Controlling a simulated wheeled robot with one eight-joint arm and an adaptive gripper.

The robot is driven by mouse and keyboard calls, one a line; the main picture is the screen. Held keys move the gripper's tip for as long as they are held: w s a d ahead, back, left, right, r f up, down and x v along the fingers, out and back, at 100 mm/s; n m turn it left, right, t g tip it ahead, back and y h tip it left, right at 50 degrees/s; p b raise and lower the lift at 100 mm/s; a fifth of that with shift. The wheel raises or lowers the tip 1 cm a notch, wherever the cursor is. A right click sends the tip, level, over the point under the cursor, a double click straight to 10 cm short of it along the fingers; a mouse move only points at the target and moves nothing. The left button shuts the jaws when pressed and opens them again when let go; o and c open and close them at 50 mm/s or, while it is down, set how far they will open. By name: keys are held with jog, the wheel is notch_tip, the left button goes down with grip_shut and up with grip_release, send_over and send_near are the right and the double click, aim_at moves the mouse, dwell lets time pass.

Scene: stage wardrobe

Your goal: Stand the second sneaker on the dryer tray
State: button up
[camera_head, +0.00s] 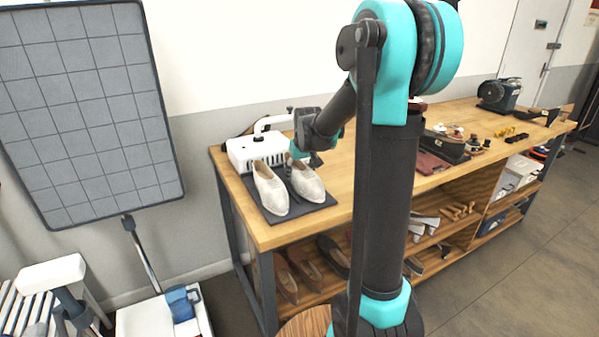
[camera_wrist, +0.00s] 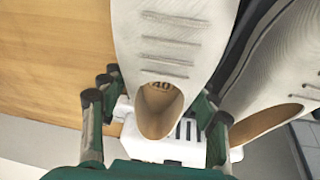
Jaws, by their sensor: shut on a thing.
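Two pale, off-white sneakers show side by side in the head view, toes toward the camera. The right one (camera_head: 307,184) is in my gripper (camera_head: 298,152), which is shut around its heel end; the wrist view shows the fingers on both sides of this sneaker (camera_wrist: 175,45), with a number inside its opening. The left sneaker (camera_head: 270,188) stands on the dark dryer tray (camera_head: 287,215) and shows at the right in the wrist view (camera_wrist: 268,75). The held sneaker is upright over the tray's right half; whether its sole touches is unclear.
The white dryer box (camera_head: 250,151) with a raised arm stands right behind the tray. The wooden bench (camera_head: 345,165) is bare right of the tray, as far as my arm lets me see. Several tools lie farther right. A gridded panel (camera_head: 85,100) stands at the left.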

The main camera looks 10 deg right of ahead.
jog(key=shift+f, duration=0.15)
jog(key=o, duration=1.5)
jog(key=shift+o, duration=0.2)
